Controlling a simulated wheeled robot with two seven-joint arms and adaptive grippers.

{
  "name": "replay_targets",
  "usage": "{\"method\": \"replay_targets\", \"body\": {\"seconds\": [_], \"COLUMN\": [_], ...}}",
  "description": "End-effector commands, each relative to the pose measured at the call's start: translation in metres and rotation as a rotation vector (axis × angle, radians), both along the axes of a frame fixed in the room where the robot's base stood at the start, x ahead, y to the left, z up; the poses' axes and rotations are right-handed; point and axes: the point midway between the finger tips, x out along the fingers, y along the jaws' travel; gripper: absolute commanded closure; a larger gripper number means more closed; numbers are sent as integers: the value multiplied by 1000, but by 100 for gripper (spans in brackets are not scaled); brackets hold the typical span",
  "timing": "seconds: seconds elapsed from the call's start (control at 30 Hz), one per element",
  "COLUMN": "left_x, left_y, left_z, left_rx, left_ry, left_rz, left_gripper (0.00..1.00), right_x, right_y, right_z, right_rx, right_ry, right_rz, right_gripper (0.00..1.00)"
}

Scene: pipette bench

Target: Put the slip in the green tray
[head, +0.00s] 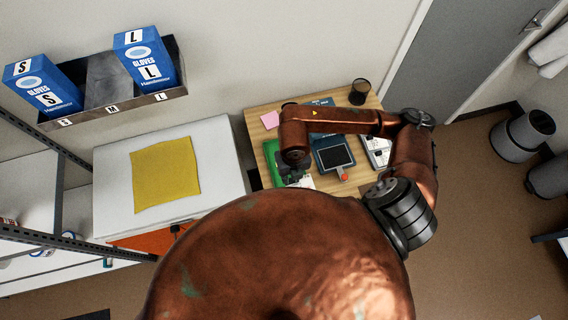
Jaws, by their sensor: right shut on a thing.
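My right gripper (291,172) is at the end of the copper arm, low over the left part of the wooden desk. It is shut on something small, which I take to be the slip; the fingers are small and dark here. A white piece (305,182) shows just below and right of the fingers; I cannot tell whether it is the held slip. The green tray (271,157) lies on the desk beside and partly under the gripper, and the arm hides part of it. My left gripper is not in view.
On the wooden desk (262,133) are a pink square (269,120), a dark device with a screen (335,156), a pale keypad device (377,149) and a black mesh cup (359,91). A white-topped bench with a yellow cloth (165,174) stands left.

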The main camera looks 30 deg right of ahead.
Motion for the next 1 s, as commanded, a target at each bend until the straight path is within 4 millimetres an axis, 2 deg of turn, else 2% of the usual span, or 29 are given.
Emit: {"method": "replay_targets", "body": {"seconds": [0.37, 0.53, 0.73, 0.87, 1.0], "left_x": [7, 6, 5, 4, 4], "left_y": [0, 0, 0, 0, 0], "left_z": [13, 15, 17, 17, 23], "left_rx": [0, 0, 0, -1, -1], "left_ry": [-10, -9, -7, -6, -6], "left_rz": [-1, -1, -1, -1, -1], "left_gripper": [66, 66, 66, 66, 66], "right_x": [80, 107, 126, 131, 132], "right_y": [-13, -18, -21, -21, -22], "right_z": [-35, -66, -88, -95, -114], "right_rx": [-1, 0, 0, -1, 0], "right_ry": [2, 3, 1, 2, 4], "right_rz": [-11, -9, -7, -6, -6], "right_gripper": [97, 97, 97, 97, 97]}}
